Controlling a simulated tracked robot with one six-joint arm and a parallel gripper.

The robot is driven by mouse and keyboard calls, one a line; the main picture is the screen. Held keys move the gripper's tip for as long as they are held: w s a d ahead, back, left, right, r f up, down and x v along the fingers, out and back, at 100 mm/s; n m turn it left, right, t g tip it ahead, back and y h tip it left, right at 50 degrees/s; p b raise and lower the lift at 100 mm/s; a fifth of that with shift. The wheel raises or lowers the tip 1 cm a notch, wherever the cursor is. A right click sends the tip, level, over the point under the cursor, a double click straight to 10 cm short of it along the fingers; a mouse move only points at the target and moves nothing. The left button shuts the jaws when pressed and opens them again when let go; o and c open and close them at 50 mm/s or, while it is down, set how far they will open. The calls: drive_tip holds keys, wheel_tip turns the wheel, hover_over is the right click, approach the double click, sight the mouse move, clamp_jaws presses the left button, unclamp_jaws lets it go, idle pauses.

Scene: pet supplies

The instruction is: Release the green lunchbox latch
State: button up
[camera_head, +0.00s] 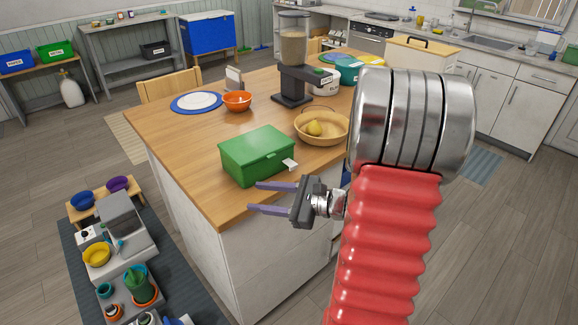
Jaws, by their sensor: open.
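The green lunchbox (255,153) sits shut on the near part of the wooden island top. Its small white latch (290,165) sticks out at the box's right front side. My gripper (252,197) is open, its two purple fingers pointing left, with nothing seen between them. In the picture it is just below and in front of the box's front right corner, near the island's edge. The gap in depth between the fingers and the latch is hard to tell.
On the island (150,122) stand a food dispenser (293,45), a yellow basket bowl (312,138) with a pear, an orange bowl (237,101) and a white plate (196,100). A low shelf of bowls (85,207) is on the floor at left.

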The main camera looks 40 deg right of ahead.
drive_tip(key=d+f+m+t+h, duration=0.25)
drive_tip(key=d+m, duration=0.25)
drive_tip(key=d, duration=0.3)
drive_tip(key=m+t+h, duration=0.2)
drive_tip(key=m+h, duration=0.3)
drive_tip(key=h, duration=0.1)
approach(294, 168)
drive_tip(key=s, duration=0.3)
drive_tip(key=shift+s+a+r, duration=0.1)
drive_tip(key=shift+s+r, duration=0.15)
drive_tip(key=w, duration=1.3)
drive_tip(key=shift+w, duration=0.4)
drive_tip(key=shift+c, duration=0.2)
drive_tip(key=c, duration=1)
